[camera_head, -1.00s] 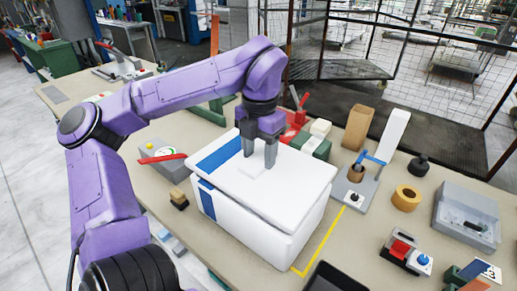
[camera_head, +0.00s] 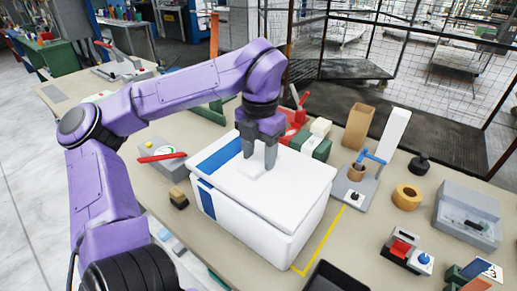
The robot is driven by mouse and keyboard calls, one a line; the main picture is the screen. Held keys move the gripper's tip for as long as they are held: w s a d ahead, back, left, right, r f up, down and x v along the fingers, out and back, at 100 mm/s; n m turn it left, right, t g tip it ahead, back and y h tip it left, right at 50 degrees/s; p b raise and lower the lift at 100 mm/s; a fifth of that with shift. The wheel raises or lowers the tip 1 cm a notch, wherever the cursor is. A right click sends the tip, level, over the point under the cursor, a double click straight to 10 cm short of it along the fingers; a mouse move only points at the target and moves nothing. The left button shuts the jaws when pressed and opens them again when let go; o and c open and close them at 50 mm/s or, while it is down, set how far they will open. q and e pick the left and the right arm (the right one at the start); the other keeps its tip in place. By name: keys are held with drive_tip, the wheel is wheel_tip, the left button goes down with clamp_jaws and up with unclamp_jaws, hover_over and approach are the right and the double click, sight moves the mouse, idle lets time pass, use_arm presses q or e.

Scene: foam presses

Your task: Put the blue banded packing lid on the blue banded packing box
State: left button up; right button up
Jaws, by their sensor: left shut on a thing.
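The white packing lid with a blue band (camera_head: 222,153) lies on top of the white packing box (camera_head: 255,228), which has a blue band (camera_head: 207,199) on its front left. The lid looks roughly level, and its blue band lies near the box's band. A thin dark seam shows between lid and box along the front. My left gripper (camera_head: 259,160) points down at the middle of the lid, shut on the lid's small white raised grip (camera_head: 250,170). My right gripper is out of view.
A grey device with a red lever (camera_head: 163,157) stands left of the box. Yellow tape (camera_head: 327,243) runs beside the box.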

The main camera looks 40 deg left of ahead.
sight(260, 159)
use_arm(q)
drive_tip(key=shift+f+b, duration=0.65)
drive_tip(key=shift+f, duration=0.35)
drive_tip(key=o, duration=1.2)
wheel_tip(260, 159, up, 11)
drive_tip(key=shift+f, duration=0.2)
drive_tip(key=shift+w, duration=0.1)
